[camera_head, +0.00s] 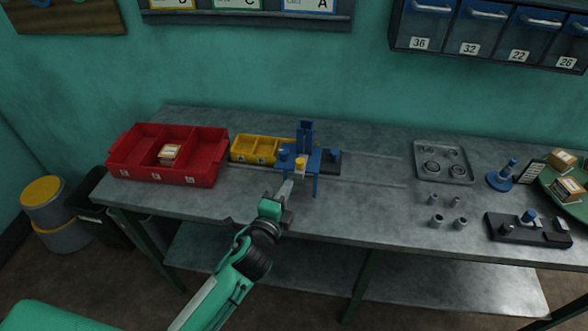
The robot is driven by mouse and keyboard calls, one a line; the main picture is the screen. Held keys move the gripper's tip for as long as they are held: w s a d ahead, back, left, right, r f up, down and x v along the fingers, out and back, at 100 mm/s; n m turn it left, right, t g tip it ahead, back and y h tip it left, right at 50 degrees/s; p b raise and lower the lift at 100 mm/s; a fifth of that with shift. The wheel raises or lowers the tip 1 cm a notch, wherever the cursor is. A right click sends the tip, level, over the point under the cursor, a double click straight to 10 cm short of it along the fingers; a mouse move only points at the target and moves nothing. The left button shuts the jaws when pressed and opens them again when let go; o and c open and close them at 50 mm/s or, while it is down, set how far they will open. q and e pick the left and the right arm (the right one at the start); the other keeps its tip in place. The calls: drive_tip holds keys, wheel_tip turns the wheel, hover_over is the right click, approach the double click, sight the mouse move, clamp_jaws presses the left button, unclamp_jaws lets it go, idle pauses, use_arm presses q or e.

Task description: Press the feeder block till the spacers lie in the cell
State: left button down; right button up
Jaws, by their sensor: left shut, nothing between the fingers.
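A blue upright fixture (306,139) stands on the grey workbench, and I take it to be the feeder. A small yellow block (300,164) sits at its front. My left gripper (289,186) is shut and empty just in front of the fixture, close below the yellow block; I cannot tell whether it touches. Several small grey cylinders (437,220) stand on the bench to the right; whether they are the spacers is unclear. I cannot make out any spacers inside the fixture, nor which compartment is the cell. My right gripper is out of view.
A red divided bin (118,157) holding a small box (169,154) and a yellow divided bin (240,148) stand left of the fixture. A grey tray with rings (423,149), a blue stand (499,181) and a dark fixture plate (513,235) lie right. The bench's front middle is clear.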

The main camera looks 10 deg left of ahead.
sight(298, 166)
use_arm(q)
drive_tip(key=w, duration=0.2)
drive_tip(key=w+p, duration=0.1)
drive_tip(key=w+d, duration=0.1)
drive_tip(key=w, duration=0.1)
drive_tip(key=shift+w+p, duration=0.35)
drive_tip(key=shift+p, duration=0.05)
